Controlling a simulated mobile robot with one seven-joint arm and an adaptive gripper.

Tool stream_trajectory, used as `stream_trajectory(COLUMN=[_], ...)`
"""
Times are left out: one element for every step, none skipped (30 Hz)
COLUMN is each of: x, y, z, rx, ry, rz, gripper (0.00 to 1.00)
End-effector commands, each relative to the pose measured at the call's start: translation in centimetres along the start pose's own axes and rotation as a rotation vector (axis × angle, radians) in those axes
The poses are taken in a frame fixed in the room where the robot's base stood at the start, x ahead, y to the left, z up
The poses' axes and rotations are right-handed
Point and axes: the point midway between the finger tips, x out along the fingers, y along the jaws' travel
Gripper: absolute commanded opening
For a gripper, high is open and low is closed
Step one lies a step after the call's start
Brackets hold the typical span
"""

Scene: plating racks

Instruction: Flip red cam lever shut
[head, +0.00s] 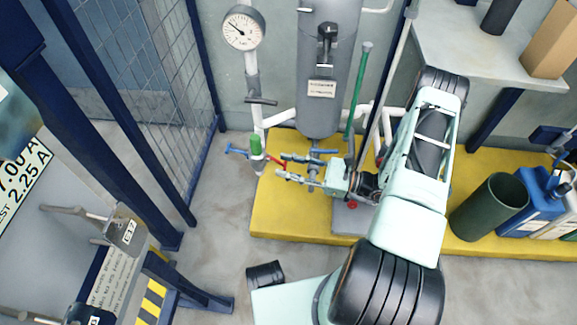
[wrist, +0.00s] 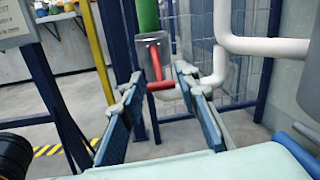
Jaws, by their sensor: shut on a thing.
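The red cam lever (wrist: 156,68) hangs below a grey bracket (wrist: 148,42) under a green cylinder (wrist: 148,14) in the wrist view. Its lower end bends into a short horizontal bar. In the head view the red lever (head: 277,163) shows as a small red piece beside the green cylinder (head: 255,145), left of my gripper. My gripper (head: 283,166) reaches left toward it over the yellow platform. In the wrist view my gripper (wrist: 158,76) has its two fingers on either side of the lever, shut on it with a wide gap between them. The exact contact is hard to see.
A blue handle (head: 237,150) sticks out left of the green cylinder. A pressure gauge (head: 242,28) stands above on a white pipe. A grey tank (head: 325,80) and a green rod (head: 357,90) stand behind my arm. White pipes (wrist: 262,46) run right of the lever.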

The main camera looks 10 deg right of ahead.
Motion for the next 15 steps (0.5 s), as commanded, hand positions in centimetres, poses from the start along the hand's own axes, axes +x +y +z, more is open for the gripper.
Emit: stream_trajectory(x=[0.0, 0.0, 0.1, 0.1, 0.2, 0.3, 0.4, 0.5, 0.6, 0.7, 0.8, 0.9, 1.0, 1.1, 1.3], y=[0.2, 0.2, 0.3, 0.3, 0.3, 0.3, 0.4, 0.4, 0.5, 0.5, 0.5, 0.6, 0.6, 0.6, 0.7], z=[-0.7, -0.8, -0.9, -1.0, -1.1, -1.3, -1.4, -1.4, -1.6, -1.6, -1.7, -1.9, -2.0, -2.1, -2.2], rx=[0.006, 0.008, 0.012, 0.014, 0.017, 0.02, 0.024, 0.026, 0.031, 0.034, 0.037, 0.04, 0.044, 0.047, 0.051], ry=[-0.024, -0.041, -0.065, -0.084, -0.104, -0.131, -0.154, -0.176, -0.206, -0.231, -0.253, -0.285, -0.308, -0.331, -0.361], rz=[-0.004, -0.006, -0.011, -0.014, -0.017, -0.021, -0.025, -0.029, -0.033, -0.037, -0.041, -0.044, -0.048, -0.052, -0.056], gripper=[0.05, 0.05, 0.05, 0.05, 0.05, 0.05, 0.05, 0.05, 0.05, 0.05, 0.05, 0.05, 0.05, 0.05, 0.05])
